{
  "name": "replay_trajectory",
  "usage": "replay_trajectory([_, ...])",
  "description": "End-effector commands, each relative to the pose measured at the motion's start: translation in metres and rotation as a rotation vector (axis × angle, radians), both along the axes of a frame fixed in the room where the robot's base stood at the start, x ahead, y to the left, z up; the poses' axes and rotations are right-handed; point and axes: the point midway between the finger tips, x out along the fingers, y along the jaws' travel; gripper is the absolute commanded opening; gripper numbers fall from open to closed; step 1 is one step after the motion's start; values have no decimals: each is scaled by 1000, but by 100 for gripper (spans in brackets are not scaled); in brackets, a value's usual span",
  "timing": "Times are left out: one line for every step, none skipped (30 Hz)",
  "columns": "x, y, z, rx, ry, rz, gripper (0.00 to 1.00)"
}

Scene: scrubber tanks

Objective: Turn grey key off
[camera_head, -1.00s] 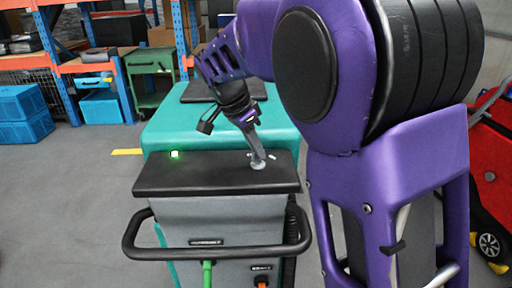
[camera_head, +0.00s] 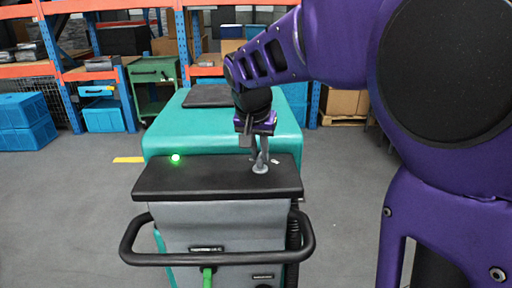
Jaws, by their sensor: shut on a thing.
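The scrubber's control panel (camera_head: 205,180) is a black top on a teal and grey machine. The grey key (camera_head: 260,168) stands on the right part of this panel. My gripper (camera_head: 261,158) reaches down from above with its fingers at the key and is shut on it. The fingers cover part of the key, so its exact turn angle cannot be made out. A green light (camera_head: 175,157) glows on the left part of the panel.
A black handlebar (camera_head: 215,258) loops around the machine's front. A green cable or lever (camera_head: 207,275) hangs below the panel. Blue bins (camera_head: 24,122), a green cart (camera_head: 152,85) and shelving stand behind. Grey floor is clear at left.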

Motion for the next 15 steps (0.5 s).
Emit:
replay_trajectory([0,-1,1,2,0,35,0])
replay_trajectory([-1,-1,1,1,1,59,0])
replay_trajectory([-1,-1,1,2,0,87,0])
replay_trajectory([0,-1,1,2,-1,110,0])
replay_trajectory([-1,-1,1,1,0,130,0])
replay_trajectory([-1,-1,1,2,0,155,0])
replay_trajectory([-1,-2,1,1,1,173,0])
replay_trajectory([0,-2,1,1,0,191,0])
replay_trajectory([0,-2,1,1,1,212,0])
replay_trajectory([-1,-2,1,2,0,226,0])
replay_trajectory([-1,-2,1,0,1,239,0])
replay_trajectory([-1,-2,1,1,2,256,0])
replay_trajectory([-1,-2,1,1,2,265,0])
replay_trajectory([-1,-2,1,1,2,276,0])
replay_trajectory([-1,-2,1,1,2,287,0])
